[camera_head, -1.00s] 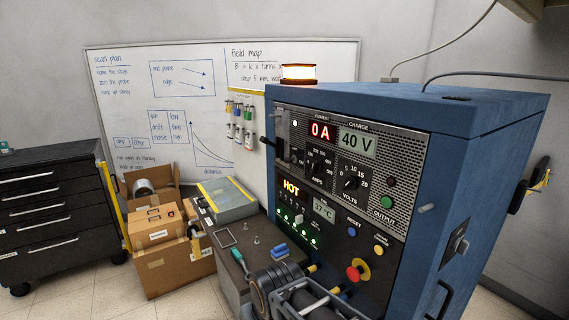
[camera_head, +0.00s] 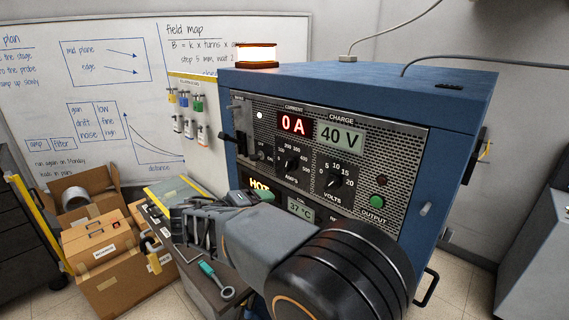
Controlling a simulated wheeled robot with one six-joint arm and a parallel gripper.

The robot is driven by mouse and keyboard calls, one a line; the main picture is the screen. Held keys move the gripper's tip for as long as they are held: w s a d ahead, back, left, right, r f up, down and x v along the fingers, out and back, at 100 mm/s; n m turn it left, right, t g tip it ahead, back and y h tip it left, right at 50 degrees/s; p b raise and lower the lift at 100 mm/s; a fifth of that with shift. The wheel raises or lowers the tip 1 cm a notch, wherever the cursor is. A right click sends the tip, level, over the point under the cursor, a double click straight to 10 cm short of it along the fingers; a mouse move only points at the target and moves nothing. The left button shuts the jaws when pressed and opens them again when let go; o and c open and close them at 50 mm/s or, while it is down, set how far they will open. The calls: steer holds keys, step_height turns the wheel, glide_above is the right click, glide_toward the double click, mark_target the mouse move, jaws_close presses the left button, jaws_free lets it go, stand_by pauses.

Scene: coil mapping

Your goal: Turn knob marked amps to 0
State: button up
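The amps knob (camera_head: 292,163) is a black dial on the blue cabinet's front panel, below the red display (camera_head: 294,124) that reads 0 A. Its scale runs up to 500; its pointer is too small to read surely. The volts knob (camera_head: 333,181) sits to its right, below the display reading 40 V (camera_head: 341,136). My gripper (camera_head: 190,222) is in front of the cabinet, below and left of the amps knob and apart from it. Its fingers blend with the clutter behind, so their opening is unclear. My arm hides the lower panel.
The blue cabinet (camera_head: 460,110) fills the middle. A green output button (camera_head: 379,201) and a toggle (camera_head: 426,208) are on its right side. A bench with a green-handled tool (camera_head: 213,277) stands below my gripper. Cardboard boxes (camera_head: 120,285) are at left. Open floor shows at lower right.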

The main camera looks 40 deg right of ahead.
mark_target(285, 166)
steer(key=w+r+t+h, duration=0.1)
steer(key=w+r+h, duration=0.3)
steer(key=w+r, duration=0.1)
steer(key=shift+m, duration=0.4)
steer(key=d+p, duration=0.1)
steer(key=d, duration=0.3)
steer(key=w+d+p, duration=0.1)
steer(key=d, duration=0.3)
steer(key=w+d+p, duration=0.1)
steer(key=d+p, duration=0.1)
steer(key=d, duration=0.2)
steer(key=shift+d, duration=0.3)
steer(key=c, duration=0.9)
